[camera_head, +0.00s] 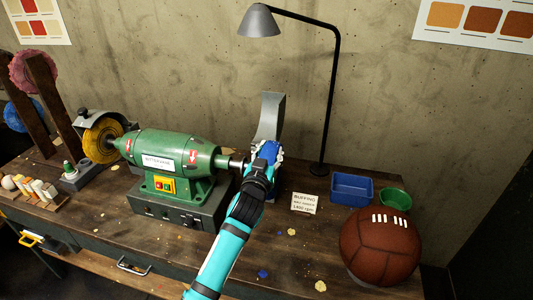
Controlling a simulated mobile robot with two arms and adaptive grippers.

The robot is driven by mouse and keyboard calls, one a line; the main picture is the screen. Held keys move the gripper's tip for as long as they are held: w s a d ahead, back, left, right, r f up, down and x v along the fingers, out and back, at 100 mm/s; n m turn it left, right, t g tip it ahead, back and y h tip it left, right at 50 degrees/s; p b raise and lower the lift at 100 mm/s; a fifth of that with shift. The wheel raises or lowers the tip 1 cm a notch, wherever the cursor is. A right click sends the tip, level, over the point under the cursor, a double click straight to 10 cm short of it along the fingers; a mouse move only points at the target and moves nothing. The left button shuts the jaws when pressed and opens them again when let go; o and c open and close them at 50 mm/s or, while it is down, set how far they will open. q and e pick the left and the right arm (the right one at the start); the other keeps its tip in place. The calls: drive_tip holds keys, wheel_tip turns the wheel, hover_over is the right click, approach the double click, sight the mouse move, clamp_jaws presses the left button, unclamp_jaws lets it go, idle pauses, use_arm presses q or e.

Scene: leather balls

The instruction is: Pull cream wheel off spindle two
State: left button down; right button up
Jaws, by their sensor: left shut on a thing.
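The green buffing machine (190,150) stands on the bench, with a bare metal spindle (236,163) reaching right. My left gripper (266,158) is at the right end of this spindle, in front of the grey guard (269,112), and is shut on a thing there. My gripper and wrist hide nearly all of what it holds. No cream wheel can be made out clearly, and I cannot tell whether the held thing is on or off the spindle. A yellow wheel (103,140) is on the machine's left end. My right gripper is not in view.
Right of my gripper are a small sign (304,203), a black lamp (330,100), a blue bin (352,188), a green bowl (394,198) and a brown leather ball (380,246). Small bottles (35,188) stand at the left. The bench front right of the machine is mostly clear.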

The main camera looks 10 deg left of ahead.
use_arm(q)
drive_tip(key=shift+d+b, duration=0.55)
drive_tip(key=shift+d, duration=0.95)
